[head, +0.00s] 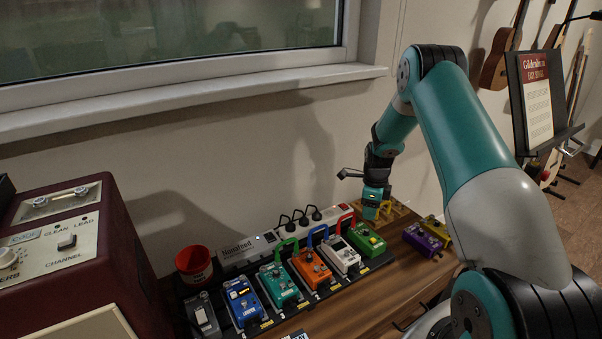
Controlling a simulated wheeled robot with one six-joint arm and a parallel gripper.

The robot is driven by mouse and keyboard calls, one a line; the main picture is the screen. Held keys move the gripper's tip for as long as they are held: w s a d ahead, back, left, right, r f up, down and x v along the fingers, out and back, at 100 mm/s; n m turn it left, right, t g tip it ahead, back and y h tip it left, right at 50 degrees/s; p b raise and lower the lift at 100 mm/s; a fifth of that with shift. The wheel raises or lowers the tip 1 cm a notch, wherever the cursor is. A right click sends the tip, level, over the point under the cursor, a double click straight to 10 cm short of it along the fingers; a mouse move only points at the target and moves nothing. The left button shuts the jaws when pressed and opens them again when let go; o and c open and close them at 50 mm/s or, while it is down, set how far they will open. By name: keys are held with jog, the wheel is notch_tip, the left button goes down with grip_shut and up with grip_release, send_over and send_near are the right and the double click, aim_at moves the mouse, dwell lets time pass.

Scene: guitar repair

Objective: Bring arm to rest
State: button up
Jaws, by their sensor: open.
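My gripper (372,205) is at the end of my teal arm, pointing down near the back right end of the pedal row. It is just above and behind the green pedal (366,238). The fingertips are small and partly merge with the things behind them, and I see nothing held between them. My arm is raised and bent, reaching from the lower right toward the wall.
A pedalboard holds blue (242,298), teal (281,284), orange (312,267) and white (341,253) pedals. A power strip (285,233) lies behind. A purple pedal (422,239) stands right, on the wooden table (400,270). A red amplifier (95,190) blocks the left; a window sill (200,97) is above.

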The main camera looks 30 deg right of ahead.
jog(key=shift+r, duration=0.1)
jog(key=s+a+r+n+t+y+p, duration=0.1)
jog(key=s+a+r+n+p, duration=0.1)
jog(key=a+r+n, duration=0.95)
jog(key=s+a+r+n+y+p, duration=0.1)
jog(key=s+a+r+n+p, duration=0.2)
jog(key=a+r+n, duration=0.85)
jog(key=s+a+r+n+y+p, duration=0.1)
jog(key=s+a+r+n, duration=0.5)
jog(key=s, duration=0.5)
jog(key=s+a+r+n+g+y+p, duration=0.1)
jog(key=s+a+r+n+p, duration=0.1)
jog(key=s+a+r+n, duration=0.4)
jog(key=s+a+r, duration=0.1)
jog(key=s+a, duration=0.4)
jog(key=shift+a+r+n, duration=0.25)
jog(key=shift+r+n, duration=0.05)
jog(key=shift+c, duration=0.4)
